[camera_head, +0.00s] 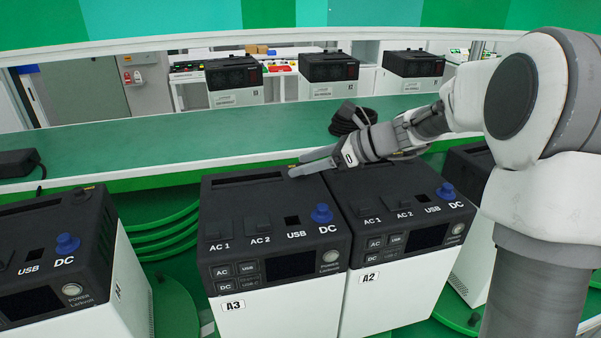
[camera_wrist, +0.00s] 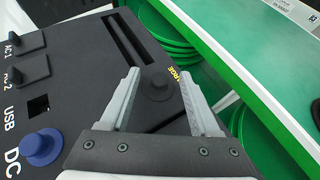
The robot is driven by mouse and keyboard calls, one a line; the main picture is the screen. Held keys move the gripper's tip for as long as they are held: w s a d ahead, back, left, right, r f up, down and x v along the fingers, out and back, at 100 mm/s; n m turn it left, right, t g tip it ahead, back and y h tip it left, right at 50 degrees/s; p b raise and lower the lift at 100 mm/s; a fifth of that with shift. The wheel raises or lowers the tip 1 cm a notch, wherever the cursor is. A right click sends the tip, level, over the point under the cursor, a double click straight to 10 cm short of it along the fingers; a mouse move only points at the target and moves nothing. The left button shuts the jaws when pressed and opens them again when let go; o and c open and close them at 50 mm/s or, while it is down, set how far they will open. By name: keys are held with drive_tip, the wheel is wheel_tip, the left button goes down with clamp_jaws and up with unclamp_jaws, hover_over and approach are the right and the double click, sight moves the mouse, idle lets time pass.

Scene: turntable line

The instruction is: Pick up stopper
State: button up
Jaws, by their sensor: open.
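A black round stopper (camera_wrist: 156,86) sits on the black top of a power box, beside yellow lettering partly hidden by it. In the wrist view it lies between the two grey fingers of my gripper (camera_wrist: 158,73), which are open with a gap on each side. In the head view my gripper (camera_head: 303,168) is low over the back right corner of the box labelled A3 (camera_head: 240,225); the black stopper cannot be made out there. A blue stopper (camera_head: 321,213) is on the DC socket of A3, and it also shows in the wrist view (camera_wrist: 41,148).
Box A2 (camera_head: 405,255) stands close on the right of A3, under my arm. Another box (camera_head: 50,250) stands at left. Behind is a green shelf (camera_head: 200,145) with a black adapter (camera_head: 18,162) and a dark coiled item (camera_head: 352,117).

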clamp_jaws()
drive_tip(key=shift+r, duration=0.1)
idle(0.4)
drive_tip(key=shift+r, duration=0.65)
wheel_tip(320, 180, up, 3)
drive_tip(key=shift+f, duration=0.1)
drive_tip(key=v, duration=1.3)
drive_tip(key=shift+s+d+r, duration=0.15)
drive_tip(key=shift+d+r, duration=0.05)
drive_tip(key=shift+r, duration=0.05)
